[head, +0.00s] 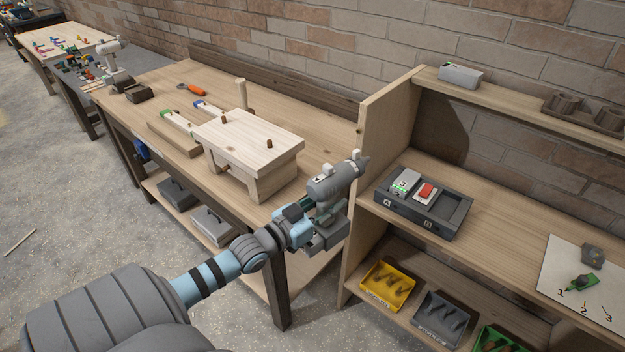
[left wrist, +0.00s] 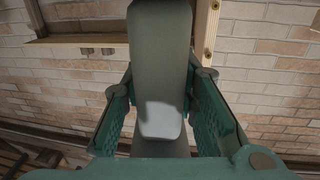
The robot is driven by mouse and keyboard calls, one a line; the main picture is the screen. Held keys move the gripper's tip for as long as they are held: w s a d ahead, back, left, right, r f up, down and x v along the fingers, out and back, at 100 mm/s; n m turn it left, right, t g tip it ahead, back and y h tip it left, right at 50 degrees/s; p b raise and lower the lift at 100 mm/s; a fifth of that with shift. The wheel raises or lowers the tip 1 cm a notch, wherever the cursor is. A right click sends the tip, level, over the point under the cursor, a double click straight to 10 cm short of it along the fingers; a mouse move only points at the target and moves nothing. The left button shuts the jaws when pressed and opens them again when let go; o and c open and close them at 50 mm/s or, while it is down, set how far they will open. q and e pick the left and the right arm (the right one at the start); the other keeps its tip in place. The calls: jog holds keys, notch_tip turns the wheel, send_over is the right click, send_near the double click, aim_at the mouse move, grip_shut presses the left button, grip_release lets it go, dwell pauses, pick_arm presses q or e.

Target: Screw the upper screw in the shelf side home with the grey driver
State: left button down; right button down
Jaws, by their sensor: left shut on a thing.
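The upper screw (head: 359,131) seems to be the small dark spot on the edge in the head view. My right gripper is out of view.
A workbench (head: 300,133) with a small wooden stool (head: 250,140) stands to the left. On the shelf are a dark tray (head: 455,210) and a white sheet (head: 560,275). Yellow (head: 388,285) and grey bins (head: 440,318) sit below.

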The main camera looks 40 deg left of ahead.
pick_arm(q)
jog(key=w+a+f+n+y, duration=0.1)
jog(key=w+a+y, duration=0.1)
jog(key=a, duration=0.5)
jog(key=shift+w+a+n+y+p, duration=0.3)
jog(key=shift+w+n+y+p, duration=0.1)
jog(key=shift+y, duration=0.1)
jog(key=shift+s, duration=0.1)
jog(key=w+b, duration=0.5)
jog(key=b, duration=0.3)
jog(key=shift+w+f+b, duration=0.1)
jog(key=shift+w+b, duration=0.2)
jog(key=shift+b, duration=0.1)
